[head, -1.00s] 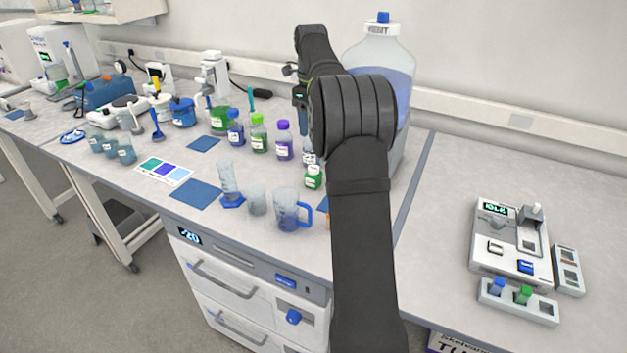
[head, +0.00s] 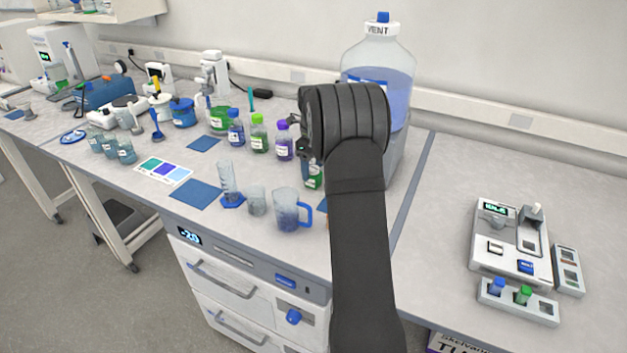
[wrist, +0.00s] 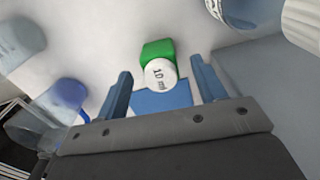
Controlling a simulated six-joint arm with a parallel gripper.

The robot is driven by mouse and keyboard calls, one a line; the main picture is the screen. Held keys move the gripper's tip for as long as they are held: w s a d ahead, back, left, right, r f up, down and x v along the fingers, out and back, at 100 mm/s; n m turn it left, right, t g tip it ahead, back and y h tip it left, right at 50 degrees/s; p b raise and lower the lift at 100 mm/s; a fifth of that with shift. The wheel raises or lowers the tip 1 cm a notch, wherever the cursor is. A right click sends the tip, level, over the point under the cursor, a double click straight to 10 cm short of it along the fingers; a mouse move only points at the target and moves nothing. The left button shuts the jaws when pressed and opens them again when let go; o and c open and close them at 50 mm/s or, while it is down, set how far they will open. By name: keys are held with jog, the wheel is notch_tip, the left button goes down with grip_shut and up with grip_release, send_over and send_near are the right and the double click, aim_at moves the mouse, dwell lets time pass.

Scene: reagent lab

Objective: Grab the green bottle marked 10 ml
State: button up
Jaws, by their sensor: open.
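The small green bottle (wrist: 157,50) stands in the wrist view with its white cap toward the camera, and the cap reads 10 ml. My gripper (wrist: 161,68) is open, one blue finger to each side of the cap, and nothing is held. The cap shows between the fingertips, with gaps on both sides. In the head view the green bottle (head: 316,170) is partly hidden by my arm, and my gripper's fingers are hidden behind it.
A measuring cylinder (head: 228,185), a beaker (head: 257,201) and a blue-handled jug (head: 288,212) stand left of the bottle. Purple-capped (head: 284,142) and green-capped (head: 258,134) bottles are behind. A large carboy (head: 385,75) stands at the back. A blue mat (wrist: 160,103) lies near the bottle.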

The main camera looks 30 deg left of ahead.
notch_tip(320, 180, down, 4)
jog(key=shift+d+r, duration=0.15)
jog(key=c, duration=1.1)
